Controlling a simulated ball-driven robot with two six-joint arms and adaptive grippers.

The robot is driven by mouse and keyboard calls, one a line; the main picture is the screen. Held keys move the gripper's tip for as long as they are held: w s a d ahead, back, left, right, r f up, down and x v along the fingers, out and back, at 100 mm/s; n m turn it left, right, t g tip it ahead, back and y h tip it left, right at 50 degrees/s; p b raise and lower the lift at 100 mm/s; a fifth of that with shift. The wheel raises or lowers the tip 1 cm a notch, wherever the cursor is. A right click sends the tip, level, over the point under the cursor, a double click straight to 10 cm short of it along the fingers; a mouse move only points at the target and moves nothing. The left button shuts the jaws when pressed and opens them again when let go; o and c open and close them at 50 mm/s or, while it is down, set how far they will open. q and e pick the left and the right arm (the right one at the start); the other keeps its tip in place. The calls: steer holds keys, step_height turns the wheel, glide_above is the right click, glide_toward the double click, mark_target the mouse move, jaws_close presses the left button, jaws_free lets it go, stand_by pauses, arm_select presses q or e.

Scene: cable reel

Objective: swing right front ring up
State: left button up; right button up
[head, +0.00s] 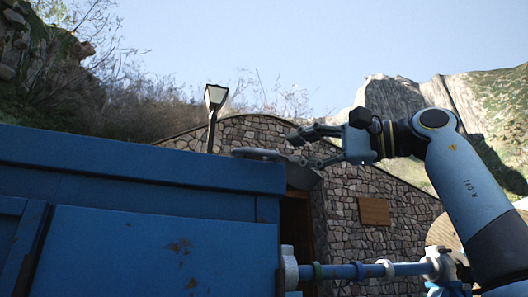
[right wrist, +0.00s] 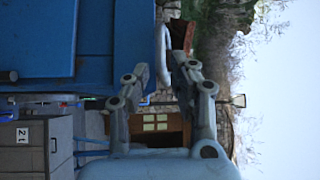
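A pale grey ring (head: 255,153), seen almost edge-on, sticks out level at the top right corner of the blue housing (head: 150,240). My right gripper (head: 296,150) comes in from the right at the height of the ring. Its two fingers are spread, one above the other, with their tips close to the ring's right end. In the right wrist view, the ring (right wrist: 162,45) shows as a pale curved piece just beyond the open fingers (right wrist: 166,75). I cannot tell whether a finger touches it. My left gripper is not in view.
A blue bar (head: 340,271) with grey collars runs below my right arm. A stone wall (head: 350,215) with a wooden plaque (head: 374,211) and a lamp post (head: 213,115) stand behind. In the right wrist view, a grey cabinet (right wrist: 35,148) shows lower left.

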mark_target(267, 154)
steer(key=p+x, duration=0.2)
steer(key=x, duration=0.5)
steer(key=shift+s+r, duration=0.15)
steer(key=shift+s, duration=0.05)
steer(key=shift+w+a+p, duration=0.4)
steer(key=shift+a+p, duration=0.05)
steer(key=shift+a, duration=0.15)
jaws_close()
steer(key=shift+f, duration=0.2)
